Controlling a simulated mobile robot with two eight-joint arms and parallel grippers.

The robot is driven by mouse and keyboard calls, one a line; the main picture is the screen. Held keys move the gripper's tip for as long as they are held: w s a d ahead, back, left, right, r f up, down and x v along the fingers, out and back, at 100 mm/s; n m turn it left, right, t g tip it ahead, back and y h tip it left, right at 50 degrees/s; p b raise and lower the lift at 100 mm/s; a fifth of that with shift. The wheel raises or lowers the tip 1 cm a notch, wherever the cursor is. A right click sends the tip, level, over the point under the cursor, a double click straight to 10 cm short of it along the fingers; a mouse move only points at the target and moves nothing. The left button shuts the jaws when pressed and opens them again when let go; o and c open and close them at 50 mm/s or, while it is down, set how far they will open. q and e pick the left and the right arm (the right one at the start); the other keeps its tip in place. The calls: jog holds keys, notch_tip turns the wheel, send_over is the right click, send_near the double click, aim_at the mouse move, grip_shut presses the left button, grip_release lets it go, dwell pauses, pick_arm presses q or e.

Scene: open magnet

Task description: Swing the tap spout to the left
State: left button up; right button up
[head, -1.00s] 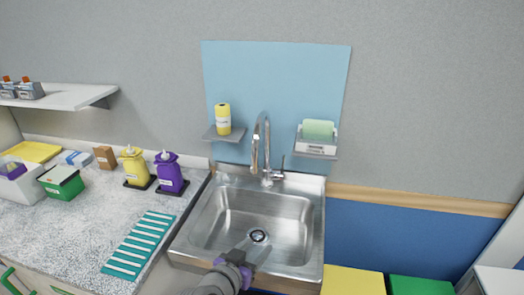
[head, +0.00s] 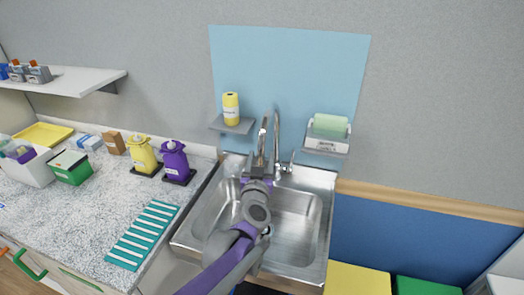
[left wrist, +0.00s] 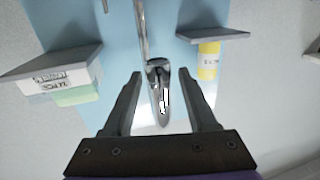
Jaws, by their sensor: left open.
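The chrome tap stands behind the sink, its upright neck (head: 277,135) at the back and its spout (head: 263,138) on the near left of it. The tap lever (head: 291,160) is to the right. My left gripper (head: 258,170) reaches over the sink to the spout and covers its lower end. In the left wrist view, the spout end (left wrist: 159,85) lies between the two open fingers of the left gripper (left wrist: 160,76), with a gap on both sides. The right gripper is not in view.
The steel sink (head: 305,245) is below my arm. A shelf (head: 228,127) with a yellow bottle (head: 231,107) is left of the tap. A holder (head: 326,142) with a green sponge (head: 331,124) is right. Yellow and purple dispensers (head: 174,160) stand on the left counter.

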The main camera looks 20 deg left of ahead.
pick_arm(q)
jog(key=shift+w+a, duration=0.15)
jog(key=shift+w, duration=0.55)
jog(key=shift+w+a, duration=0.1)
jog(key=shift+w, duration=0.6)
grip_shut()
dwell(0.5)
